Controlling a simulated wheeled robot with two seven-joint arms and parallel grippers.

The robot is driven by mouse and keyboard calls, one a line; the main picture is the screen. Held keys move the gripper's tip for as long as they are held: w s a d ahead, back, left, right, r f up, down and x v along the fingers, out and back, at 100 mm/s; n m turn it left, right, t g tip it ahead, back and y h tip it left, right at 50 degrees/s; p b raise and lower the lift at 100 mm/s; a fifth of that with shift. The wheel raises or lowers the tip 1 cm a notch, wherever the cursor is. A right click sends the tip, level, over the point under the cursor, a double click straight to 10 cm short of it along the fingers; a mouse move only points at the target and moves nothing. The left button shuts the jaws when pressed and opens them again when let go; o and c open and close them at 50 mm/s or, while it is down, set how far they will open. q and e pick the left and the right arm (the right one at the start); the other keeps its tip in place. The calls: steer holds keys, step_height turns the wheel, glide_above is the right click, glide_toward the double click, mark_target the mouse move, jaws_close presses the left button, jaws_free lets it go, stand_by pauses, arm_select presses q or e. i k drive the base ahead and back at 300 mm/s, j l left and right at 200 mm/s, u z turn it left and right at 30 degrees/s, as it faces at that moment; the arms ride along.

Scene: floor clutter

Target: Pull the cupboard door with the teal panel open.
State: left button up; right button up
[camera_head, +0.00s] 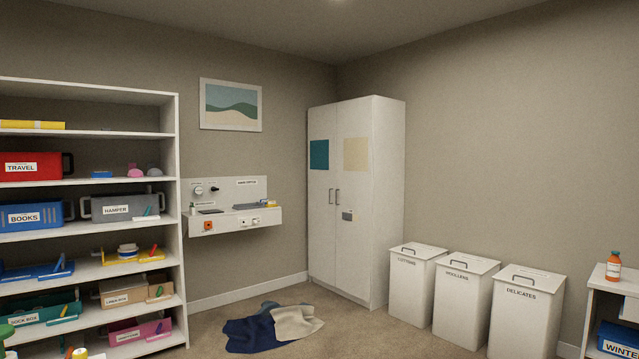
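A tall white cupboard (385,200) stands in the far corner with two doors, both shut. Its left door (321,240) bears a teal panel (319,155) and has a dark upright handle (331,196) near the middle seam. Its right door (353,255) bears a beige panel (356,154), a matching handle (338,196) and a small grey and yellow fitting (347,216) below it. Neither of my grippers shows in the head view.
Dark blue and cream cloths (262,332) lie on the floor before the cupboard. Lidded white bins (466,300) stand to its right. A white shelf unit (178,220) with labelled boxes is at left. A wall console (235,222) hangs between. Carpet (365,335) is clear between cloths and bins.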

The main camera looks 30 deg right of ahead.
mark_target(321, 122)
steer(key=l+z, duration=0.3)
steer(key=z, duration=0.3)
steer(key=i+l, duration=0.25)
steer(key=i+l+u, duration=0.15)
steer(key=l, duration=0.3)
steer(key=i+l, duration=0.35)
steer(key=i+l+u, duration=0.15)
steer(key=l, duration=0.25)
steer(key=i+u, duration=0.3)
steer(key=i, duration=0.4)
steer(key=i+l+u, duration=0.15)
steer(key=i+u, duration=0.2)
steer(key=i, duration=0.35)
steer(key=i+l+z, duration=0.1)
steer(key=i+z, duration=0.2)
steer(key=i, duration=0.25)
steer(key=i+z, duration=0.35)
steer(key=i, duration=0.2)
steer(key=i+j+z, duration=0.3)
steer(key=i, duration=0.25)
steer(key=i+l, duration=0.2)
steer(key=i, duration=0.6)
steer(key=i+l, duration=0.15)
steer(key=i, duration=0.65)
steer(key=i+l+z, duration=0.1)
steer(key=i, duration=0.7)
steer(key=i+l, duration=0.2)
steer(key=i, duration=0.6)
